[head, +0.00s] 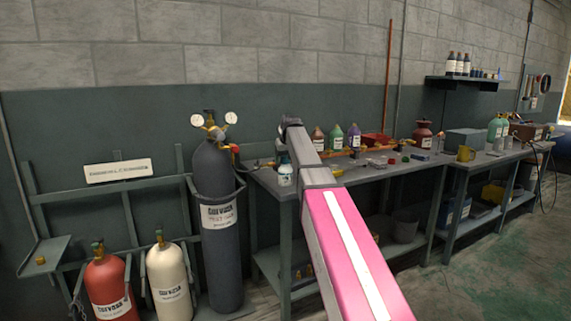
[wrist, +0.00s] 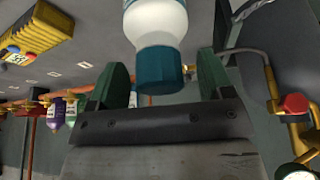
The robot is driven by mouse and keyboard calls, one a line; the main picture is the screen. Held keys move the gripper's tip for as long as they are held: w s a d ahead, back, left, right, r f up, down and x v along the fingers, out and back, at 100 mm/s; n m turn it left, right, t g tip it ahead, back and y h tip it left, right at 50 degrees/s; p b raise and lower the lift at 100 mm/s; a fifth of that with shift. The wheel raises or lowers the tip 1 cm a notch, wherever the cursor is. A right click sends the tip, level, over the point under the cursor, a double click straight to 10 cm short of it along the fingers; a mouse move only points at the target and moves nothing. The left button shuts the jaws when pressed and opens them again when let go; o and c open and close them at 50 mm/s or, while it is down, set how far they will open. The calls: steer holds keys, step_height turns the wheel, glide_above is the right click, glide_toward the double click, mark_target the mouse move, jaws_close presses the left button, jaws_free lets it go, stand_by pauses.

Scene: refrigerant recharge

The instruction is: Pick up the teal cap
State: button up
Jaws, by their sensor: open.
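The teal cap (wrist: 160,70) sits on a white bottle (wrist: 157,22), which hangs in from the top edge of the wrist view. In the head view the white bottle (head: 285,178) stands on the left end of the bench, with the end of my arm over it. My gripper (wrist: 163,78) is open, with one green-padded finger on each side of the cap in the picture. Gaps show between the cap and both fingers. I cannot tell how deep the cap lies between them. The gripper's fingers are not clear in the head view.
A dark gas cylinder (head: 217,240) with gauges stands just left of the bench (head: 345,177). A hose and a red-handled valve (wrist: 295,104) are close on the right in the wrist view. Coloured bottles (head: 336,136) and a red tray (head: 375,140) are farther along the bench.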

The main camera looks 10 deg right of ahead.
steer(key=c, duration=0.9)
steer(key=shift+r, duration=0.1)
